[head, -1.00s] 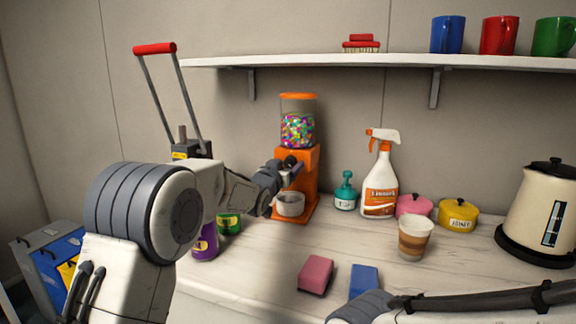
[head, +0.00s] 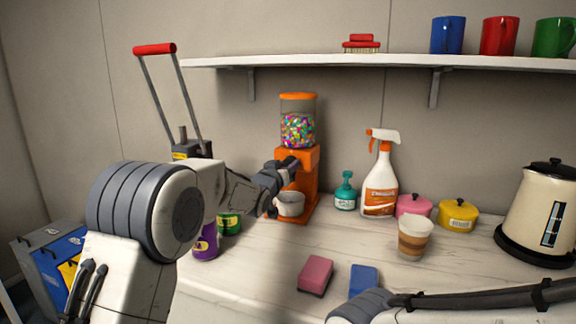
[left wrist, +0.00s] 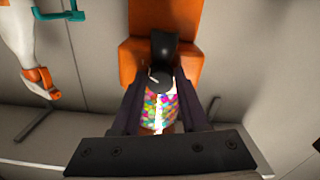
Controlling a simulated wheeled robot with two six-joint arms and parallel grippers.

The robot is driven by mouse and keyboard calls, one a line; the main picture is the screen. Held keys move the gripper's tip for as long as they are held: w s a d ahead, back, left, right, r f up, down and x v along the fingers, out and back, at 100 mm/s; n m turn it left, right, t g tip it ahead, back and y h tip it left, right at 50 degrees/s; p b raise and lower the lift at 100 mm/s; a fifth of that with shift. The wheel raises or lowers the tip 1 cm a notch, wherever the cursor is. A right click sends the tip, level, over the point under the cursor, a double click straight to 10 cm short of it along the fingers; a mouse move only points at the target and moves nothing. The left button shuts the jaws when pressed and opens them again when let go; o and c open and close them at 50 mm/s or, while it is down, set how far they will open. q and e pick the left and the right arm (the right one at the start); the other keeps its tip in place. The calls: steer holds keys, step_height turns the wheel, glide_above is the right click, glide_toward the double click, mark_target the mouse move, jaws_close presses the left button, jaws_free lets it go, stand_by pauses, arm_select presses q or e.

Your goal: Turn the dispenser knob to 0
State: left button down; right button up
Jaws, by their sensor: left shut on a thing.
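My left gripper (head: 290,164) is at the dispenser's front and hides the knob in the head view. In the left wrist view, the dark round knob (left wrist: 163,81), with a short white mark, sits between my left fingers, and the gripper is shut on it. The orange body (left wrist: 140,60) lies behind it. My right gripper is outside both views.
A teal pump bottle (head: 345,192), a spray bottle (head: 380,185), pink and yellow pots and a kettle (head: 541,215) stand to the right. A striped cup (head: 415,240) and two sponges lie nearer. Purple and green cans stand left, by my arm.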

arm_select(q)
steer(key=shift+n+p, duration=0.45)
steer(key=shift+n, duration=1.85)
steer(key=shift+c, duration=2.2)
jaws_free()
steer(key=shift+s, duration=0.15)
steer(key=b+v, duration=0.1)
steer(key=v, duration=0.9)
steer(key=shift+s+r, duration=0.1)
steer(key=shift+s, duration=0.05)
